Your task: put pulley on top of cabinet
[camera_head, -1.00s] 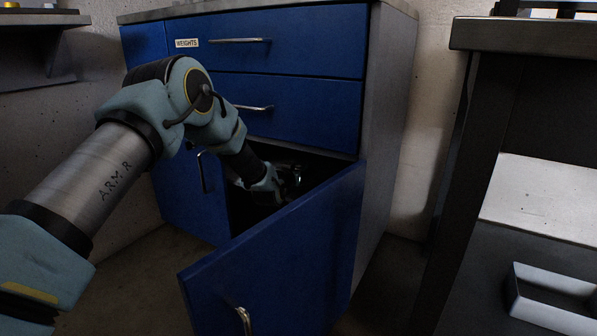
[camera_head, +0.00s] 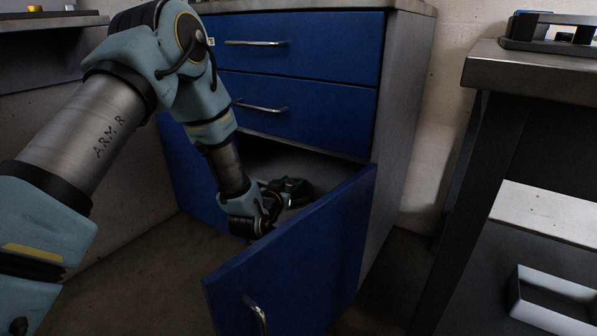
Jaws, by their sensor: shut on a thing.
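The blue cabinet (camera_head: 300,101) stands in the middle, with its grey top (camera_head: 405,5) just at the upper edge of the picture. My gripper (camera_head: 285,192) is low in the opening, behind the open door, and is shut on a dark, round thing that looks like the pulley (camera_head: 303,194). The pulley is dim and partly hidden by my gripper and the shadow, so its exact shape and whether it touches the cabinet floor cannot be told.
The open door's upper edge lies close to my wrist. Two closed drawers with metal handles are above the opening. A workbench (camera_head: 530,72) with a dark tool (camera_head: 550,32) stands at the right. A shelf (camera_head: 50,22) is at the upper left.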

